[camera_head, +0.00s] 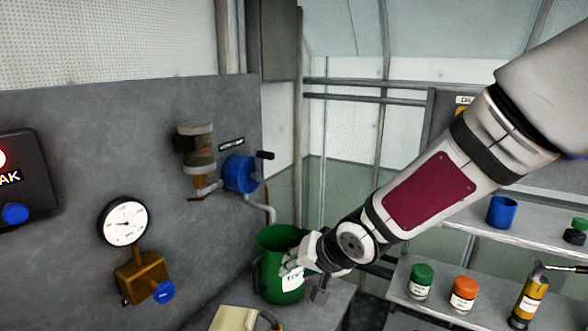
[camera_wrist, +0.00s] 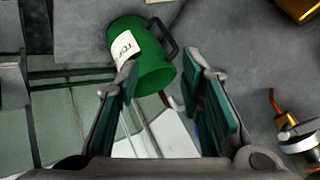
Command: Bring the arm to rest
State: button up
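My arm (camera_head: 425,190) reaches from the upper right down to the lower middle of the head view. My gripper (camera_head: 305,268) is in front of the right side of a green jug (camera_head: 278,244) and hides part of it and its white label. In the wrist view my gripper (camera_wrist: 163,65) is open, with its two fingers wide apart and nothing held between them. The green jug (camera_wrist: 150,72) shows beyond the fingertips, with its label and dark handle. I cannot tell whether a finger touches it.
A grey panel (camera_head: 60,110) at left carries a gauge (camera_head: 125,222), a brass valve block (camera_head: 143,278) and a blue-bodied fitting (camera_head: 240,173).

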jog(key=s+d+r+h, duration=0.3)
jog(key=s+d+r, duration=0.1)
jog(key=d, duration=0.3)
jog(key=s+d+r+h, duration=0.3)
jog(key=s+d+r, duration=0.15)
jog(key=d, duration=0.25)
jog(key=s+d+r, duration=0.2)
jog(key=s, duration=0.6)
jog(key=s+d+r+n+g+y, duration=0.1)
jog(key=s+d+r, duration=0.1)
jog(key=s, duration=0.6)
jog(key=shift+s+r, duration=0.15)
jog(key=shift+r, duration=0.5)
